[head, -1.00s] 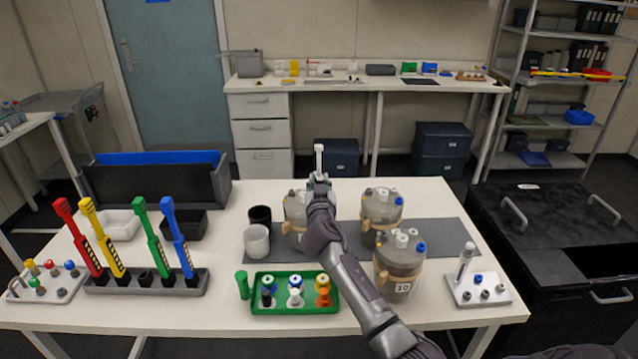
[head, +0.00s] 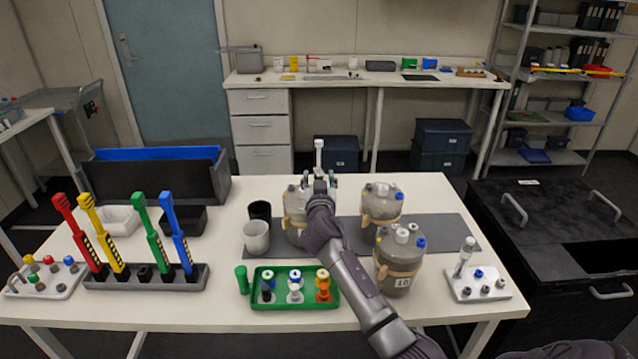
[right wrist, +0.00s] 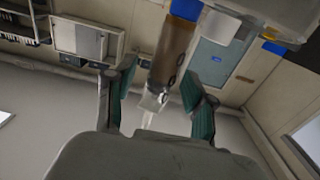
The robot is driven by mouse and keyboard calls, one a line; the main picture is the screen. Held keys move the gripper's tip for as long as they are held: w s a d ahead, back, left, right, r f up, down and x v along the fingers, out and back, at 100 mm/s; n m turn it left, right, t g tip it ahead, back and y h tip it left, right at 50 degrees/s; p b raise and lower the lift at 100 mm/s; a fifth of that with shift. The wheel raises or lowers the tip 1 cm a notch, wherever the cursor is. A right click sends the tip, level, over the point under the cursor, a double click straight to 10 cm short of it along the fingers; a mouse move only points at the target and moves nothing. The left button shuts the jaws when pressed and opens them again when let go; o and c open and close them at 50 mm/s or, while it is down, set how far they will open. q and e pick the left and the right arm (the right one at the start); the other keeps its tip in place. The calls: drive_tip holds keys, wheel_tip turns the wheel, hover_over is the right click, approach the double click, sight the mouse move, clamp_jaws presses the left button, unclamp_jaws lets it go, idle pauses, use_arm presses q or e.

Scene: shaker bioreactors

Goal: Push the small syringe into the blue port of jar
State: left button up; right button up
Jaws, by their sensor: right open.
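My right gripper (head: 319,180) is open at the back left jar (head: 293,228), whose lid it partly hides. A small syringe (head: 319,156) stands upright there, its white top above my fingers. In the right wrist view the syringe, with brown content (right wrist: 172,52), lies between the spread teal fingertips (right wrist: 160,88). Its far end meets a blue port (right wrist: 187,8) at the picture's top edge; how deep it sits I cannot tell. My left gripper is not in view.
Two more jars stand at the back right (head: 381,207) and front (head: 399,265). White rack (head: 482,290) holds another syringe (head: 465,256). Beakers (head: 256,240), a green tray (head: 290,304) and a rack of coloured tools (head: 145,280) stand to the left. A grey mat (head: 440,232) is partly bare.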

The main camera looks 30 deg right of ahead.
drive_tip(key=v, duration=1.2)
drive_tip(key=shift+f, duration=0.15)
drive_tip(key=s+a+f+n+g+y, duration=0.2)
drive_tip(key=s+a+f+g, duration=0.1)
drive_tip(key=s+f, duration=0.4)
drive_tip(key=s+a+f+n+g+y, duration=0.1)
drive_tip(key=s+a+f+g+y, duration=0.15)
drive_tip(key=s+f, duration=0.5)
drive_tip(key=s+a+f+n+g+y, duration=0.25)
drive_tip(key=s+a, duration=0.25)
drive_tip(key=s, duration=0.4)
drive_tip(key=s+a+f+n+g+y, duration=0.2)
drive_tip(key=s+a+f+n+g, duration=0.15)
drive_tip(key=s+a, duration=0.4)
drive_tip(key=s+d+f+g, duration=0.1)
drive_tip(key=s+f, duration=0.1)
drive_tip(key=f, duration=1.2)
drive_tip(key=s+d+f+g, duration=0.1)
drive_tip(key=s+f, duration=0.1)
drive_tip(key=f, duration=1.1)
drive_tip(key=s+d+f, duration=0.3)
drive_tip(key=s+f, duration=1.1)
drive_tip(key=s, duration=0.1)
drive_tip(key=shift+s+g, duration=0.4)
drive_tip(key=shift+g, duration=0.05)
